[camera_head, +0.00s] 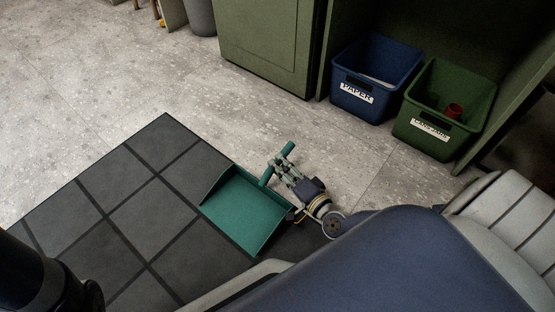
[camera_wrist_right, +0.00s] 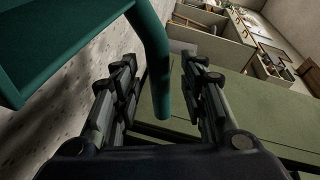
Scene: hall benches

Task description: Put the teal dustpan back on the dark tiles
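The teal dustpan (camera_head: 245,210) shows in the head view at the right part of the dark tiles (camera_head: 150,215), its handle pointing up and right. I cannot tell whether its pan touches the tiles. My right gripper (camera_head: 281,168) is at the handle. In the right wrist view the teal handle (camera_wrist_right: 155,60) runs between the two fingers, with a visible gap on both sides, so the gripper is open around it. Part of the pan (camera_wrist_right: 60,40) shows at the upper left there. My left gripper is out of view.
A blue bin labelled PAPER (camera_head: 355,101) and a green bin (camera_head: 425,137) with a red item (camera_head: 454,110) stand at the upper right, beside a green cabinet (camera_head: 265,45). Pale floor (camera_head: 120,75) is clear beyond the tiles. A grey slatted seat (camera_head: 510,215) is at right.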

